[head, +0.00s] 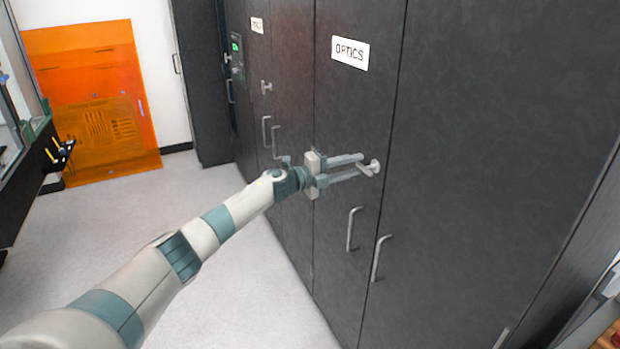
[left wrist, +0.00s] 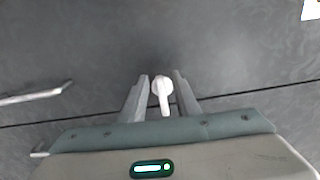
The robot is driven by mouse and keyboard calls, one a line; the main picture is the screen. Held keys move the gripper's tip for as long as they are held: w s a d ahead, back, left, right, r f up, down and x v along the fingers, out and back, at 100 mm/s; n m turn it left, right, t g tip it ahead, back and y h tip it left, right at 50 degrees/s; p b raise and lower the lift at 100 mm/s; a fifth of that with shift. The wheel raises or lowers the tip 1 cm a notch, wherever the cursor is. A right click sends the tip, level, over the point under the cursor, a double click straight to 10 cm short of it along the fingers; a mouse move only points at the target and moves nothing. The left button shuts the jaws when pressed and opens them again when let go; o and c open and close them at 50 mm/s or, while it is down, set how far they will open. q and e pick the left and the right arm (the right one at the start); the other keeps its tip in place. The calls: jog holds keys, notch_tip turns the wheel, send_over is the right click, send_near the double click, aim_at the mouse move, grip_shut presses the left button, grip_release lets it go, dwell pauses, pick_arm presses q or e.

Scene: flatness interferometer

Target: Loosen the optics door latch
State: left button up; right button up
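The optics door (head: 350,110) is a dark cabinet door with a white "OPTICS" label (head: 350,52). Its latch (head: 373,167) is a small pale metal turn handle near the door's right edge. In the left wrist view the latch (left wrist: 162,88) lies between the two fingers, with a gap on each side. My left gripper (head: 362,166) is open, its fingertips at the latch, one finger above and one below in the head view. It also shows in the left wrist view (left wrist: 161,82). My right gripper is not in view.
Bar handles (head: 353,229) and (head: 378,258) stick out below the latch. Another latch (head: 266,87) and handles (head: 266,131) are on the cabinet to the left. An orange panel (head: 95,100) stands at the back left. The pale floor (head: 130,225) is clear.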

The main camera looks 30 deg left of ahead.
pick_arm(q)
jog(key=b+v, duration=0.5)
jog(key=v, duration=1)
jog(key=shift+a, duration=0.15)
jog(key=shift+s+f, duration=0.1)
jog(key=shift+f, duration=0.1)
